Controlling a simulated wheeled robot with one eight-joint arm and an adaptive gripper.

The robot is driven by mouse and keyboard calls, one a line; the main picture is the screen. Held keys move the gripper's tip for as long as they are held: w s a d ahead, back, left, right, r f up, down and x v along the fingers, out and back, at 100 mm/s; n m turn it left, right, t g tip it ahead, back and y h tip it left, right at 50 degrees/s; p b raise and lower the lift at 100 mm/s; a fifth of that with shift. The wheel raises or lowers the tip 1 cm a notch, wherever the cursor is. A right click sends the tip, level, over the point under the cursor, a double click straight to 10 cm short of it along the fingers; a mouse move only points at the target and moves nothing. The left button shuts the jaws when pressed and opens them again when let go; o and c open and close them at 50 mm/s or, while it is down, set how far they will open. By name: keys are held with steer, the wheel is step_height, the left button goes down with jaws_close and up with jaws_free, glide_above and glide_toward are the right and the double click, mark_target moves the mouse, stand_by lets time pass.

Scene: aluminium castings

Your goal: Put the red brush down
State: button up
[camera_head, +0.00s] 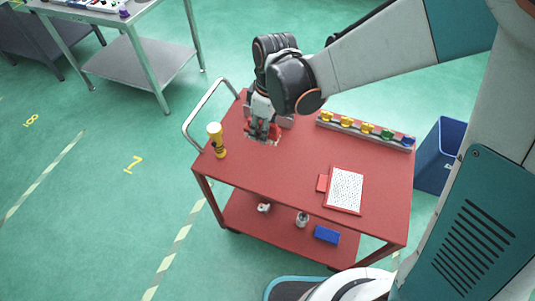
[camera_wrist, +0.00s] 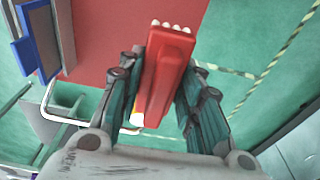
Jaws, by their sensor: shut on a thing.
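The red brush (camera_wrist: 165,78) is between the fingers of my gripper (camera_wrist: 166,90) in the wrist view. It has a long red body, with a row of pale tufts at its far end. In the head view my gripper (camera_head: 262,131) points down over the back left part of the red trolley top (camera_head: 285,165). Only a little of the brush shows there, at the fingertips. I cannot tell whether it touches the trolley top.
A yellow and black torch-like item (camera_head: 216,141) stands at the trolley's left edge by the handle (camera_head: 205,102). A rail with coloured knobs (camera_head: 365,130) lies along the back right. A printed sheet (camera_head: 345,190) lies at the front right. The middle is clear.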

mark_target(263, 170)
step_height(263, 170, down, 20)
steer(key=b, duration=1.2)
steer(key=shift+r+b, duration=0.25)
steer(key=shift+b, duration=0.15)
steer(key=shift+f, duration=0.15)
steer(key=o, duration=1.1)
steer(key=r+p, duration=0.1)
steer(key=r, duration=0.3)
steer(key=d+r+p, duration=0.1)
steer(key=r+p, duration=0.1)
steer(key=r, duration=0.2)
steer(key=r+p, duration=0.1)
steer(key=r, duration=0.3)
steer(key=shift+s+d+r+p, duration=0.15)
steer(key=shift+s+p, duration=0.1)
steer(key=shift+p, duration=0.05)
